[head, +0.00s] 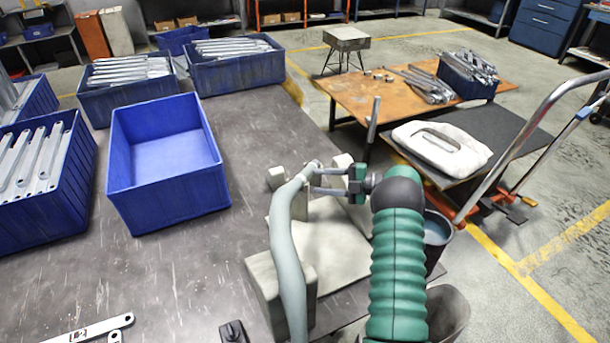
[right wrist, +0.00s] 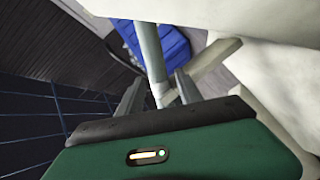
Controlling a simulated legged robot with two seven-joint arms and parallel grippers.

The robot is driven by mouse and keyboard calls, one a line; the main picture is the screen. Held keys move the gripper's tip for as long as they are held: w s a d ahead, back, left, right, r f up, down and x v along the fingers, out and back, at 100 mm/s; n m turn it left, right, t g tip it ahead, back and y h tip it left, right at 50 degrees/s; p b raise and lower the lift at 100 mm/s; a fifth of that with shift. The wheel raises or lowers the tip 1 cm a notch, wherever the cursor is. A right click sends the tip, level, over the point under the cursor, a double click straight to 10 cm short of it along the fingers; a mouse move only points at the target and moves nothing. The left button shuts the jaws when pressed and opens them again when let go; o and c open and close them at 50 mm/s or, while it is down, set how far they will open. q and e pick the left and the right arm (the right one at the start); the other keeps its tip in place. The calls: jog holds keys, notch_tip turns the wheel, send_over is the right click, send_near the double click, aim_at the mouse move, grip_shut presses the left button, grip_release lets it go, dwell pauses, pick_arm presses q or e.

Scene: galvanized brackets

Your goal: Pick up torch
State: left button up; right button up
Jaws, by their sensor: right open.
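What looks like the torch (head: 285,250) is a long pale grey-green tube with a bent upper end. It stands out over pale blocks at the table's right side in the head view. My right gripper (head: 313,181) is open, with its two fingers pointing left at the bent upper end. In the right wrist view a grey tube (right wrist: 150,50), likely the torch, lies between and beyond the open fingers (right wrist: 160,80). I cannot tell whether the fingers touch it. My left gripper is not in view.
Pale blocks (head: 280,290) stand close around the tube. An empty blue bin (head: 165,205) stands to the left, with bins of galvanized brackets (head: 45,160) around it. The dark table (head: 180,280) between is mostly clear. A cart (head: 520,150) stands at the right.

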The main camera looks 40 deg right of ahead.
aim_at(307, 180)
jog(key=shift+x, duration=0.8)
jog(key=x, duration=0.5)
jog(key=shift+a+r, duration=0.2)
jog(key=shift+r, duration=0.1)
jog(key=shift+d, duration=0.15)
jog(key=c, duration=0.5)
grip_shut()
